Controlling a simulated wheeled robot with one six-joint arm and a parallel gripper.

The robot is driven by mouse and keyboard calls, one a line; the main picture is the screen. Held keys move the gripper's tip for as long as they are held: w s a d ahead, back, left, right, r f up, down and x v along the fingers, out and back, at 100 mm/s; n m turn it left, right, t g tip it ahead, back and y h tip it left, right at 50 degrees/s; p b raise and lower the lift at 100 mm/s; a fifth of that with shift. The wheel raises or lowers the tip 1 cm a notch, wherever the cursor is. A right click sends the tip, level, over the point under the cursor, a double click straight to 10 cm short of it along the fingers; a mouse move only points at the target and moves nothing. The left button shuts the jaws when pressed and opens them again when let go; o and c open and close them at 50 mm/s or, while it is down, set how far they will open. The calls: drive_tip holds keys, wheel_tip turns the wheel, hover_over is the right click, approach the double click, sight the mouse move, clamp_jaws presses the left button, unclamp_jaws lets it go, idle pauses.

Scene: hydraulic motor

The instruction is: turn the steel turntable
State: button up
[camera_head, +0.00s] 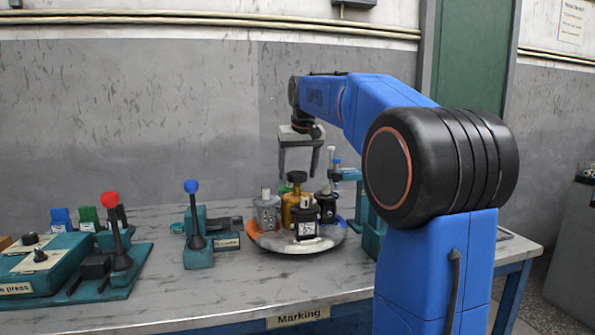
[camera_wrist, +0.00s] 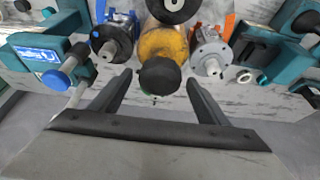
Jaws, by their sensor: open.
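The steel turntable (camera_head: 285,247) is a low round disc on the workbench, with an orange patch at its left edge and a blue one at its right. Several parts stand on it: a grey motor (camera_head: 266,212), a yellow motor (camera_head: 291,207) with a dark top, a black labelled block (camera_head: 307,228) and a dark motor (camera_head: 327,206). My gripper (camera_head: 298,176) is open and empty, pointing down above these parts. In the wrist view its fingers (camera_wrist: 159,80) straddle the yellow motor (camera_wrist: 165,45) in the picture; contact is not clear. The parts hide most of the disc.
A blue-knobbed lever press (camera_head: 195,225) stands left of the turntable, and a red-knobbed lever press (camera_head: 115,245) farther left. A teal stand (camera_head: 350,175) is close at the right, partly behind my arm. The bench front (camera_head: 230,300) is bare around the "Marking" label.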

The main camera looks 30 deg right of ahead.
drive_tip(key=c, duration=1.5)
drive_tip(key=shift+c, duration=0.2)
